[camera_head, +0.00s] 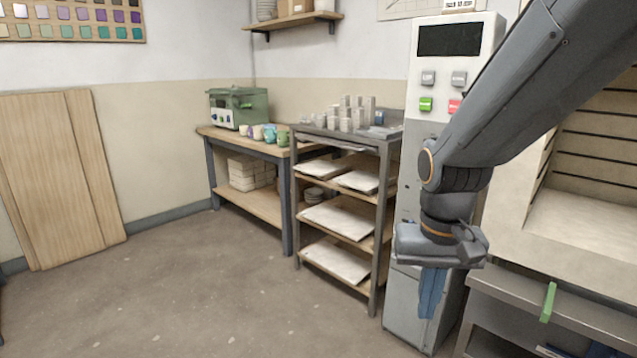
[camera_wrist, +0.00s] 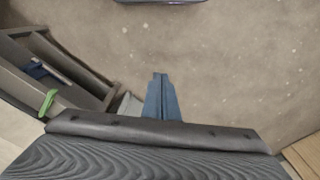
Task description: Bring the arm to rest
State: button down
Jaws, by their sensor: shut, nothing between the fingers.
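My gripper (camera_head: 431,293) hangs at the end of my arm on the right of the head view, with its blue fingers pointing down. It is in front of the grey control cabinet (camera_head: 404,290). The wrist view shows the blue fingers (camera_wrist: 160,97) together over bare floor. The fingers are shut with nothing between them. My arm comes down from the upper right and bends at the wrist.
A kiln-like box (camera_head: 590,190) stands at the right above a grey bench with a green handle (camera_head: 548,302). A rack (camera_head: 375,225) with white slabs and a wooden table (camera_head: 240,143) stand behind. Boards (camera_head: 60,180) lean at the left. The floor (camera_head: 190,290) is clear.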

jog(key=s+a+n, duration=0.4)
jog(key=s+a, duration=0.3)
jog(key=s, duration=0.2)
jog(key=d+r+m+p, duration=0.2)
jog(key=d+r+p, duration=0.4)
jog(key=p, duration=0.7)
jog(key=shift+d+r+g+p, duration=0.3)
jog(key=shift+d+g, duration=0.1)
jog(key=shift+d, duration=0.4)
jog(key=shift+s, duration=0.2)
